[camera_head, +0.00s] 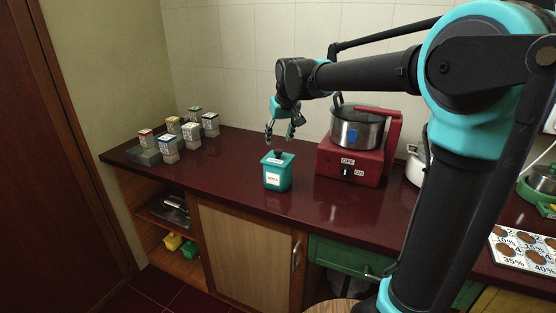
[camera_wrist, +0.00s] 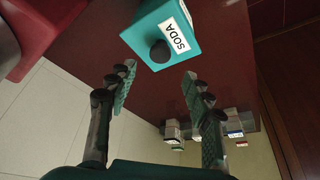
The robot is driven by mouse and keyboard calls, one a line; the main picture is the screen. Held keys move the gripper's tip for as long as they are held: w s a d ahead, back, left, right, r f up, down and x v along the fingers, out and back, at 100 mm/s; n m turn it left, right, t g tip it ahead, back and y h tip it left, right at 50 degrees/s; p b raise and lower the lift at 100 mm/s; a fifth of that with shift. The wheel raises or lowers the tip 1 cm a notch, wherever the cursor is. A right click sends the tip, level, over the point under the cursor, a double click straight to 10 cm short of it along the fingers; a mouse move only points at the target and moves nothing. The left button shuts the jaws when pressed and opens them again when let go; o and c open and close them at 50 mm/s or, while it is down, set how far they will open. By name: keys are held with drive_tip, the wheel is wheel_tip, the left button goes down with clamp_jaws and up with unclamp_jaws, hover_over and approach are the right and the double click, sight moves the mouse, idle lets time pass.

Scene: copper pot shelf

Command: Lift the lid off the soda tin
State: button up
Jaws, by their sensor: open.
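The soda tin (camera_head: 276,178) is a teal box with a white label reading SODA, standing upright on the dark red counter. Its lid (camera_head: 278,160) is on top, with a black round knob (camera_head: 278,153). In the wrist view the tin's lid (camera_wrist: 136,38) shows at the top, with the knob (camera_wrist: 160,51) near its middle. My gripper (camera_head: 280,139) is open and empty just above the tin, its fingers pointing down. In the wrist view my gripper (camera_wrist: 158,82) has its fingers spread apart, with the knob beyond the gap between the tips, apart from both.
Several small containers with coloured labels (camera_head: 170,148) stand at the counter's left end. A red stove (camera_head: 350,165) bearing a metal pot (camera_head: 357,130) is right of the tin. A card with brown pictures (camera_head: 525,247) lies at the right. The counter (camera_head: 225,170) left of the tin is clear.

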sight(278, 150)
drive_tip(key=shift+s+d+x, duration=0.1)
drive_tip(key=shift+s+x, duration=0.1)
drive_tip(key=shift+x, duration=1.1)
drive_tip(key=shift+s+d+x, duration=0.15)
drive_tip(key=shift+x, duration=1.1)
drive_tip(key=shift+f, duration=0.15)
clamp_jaws()
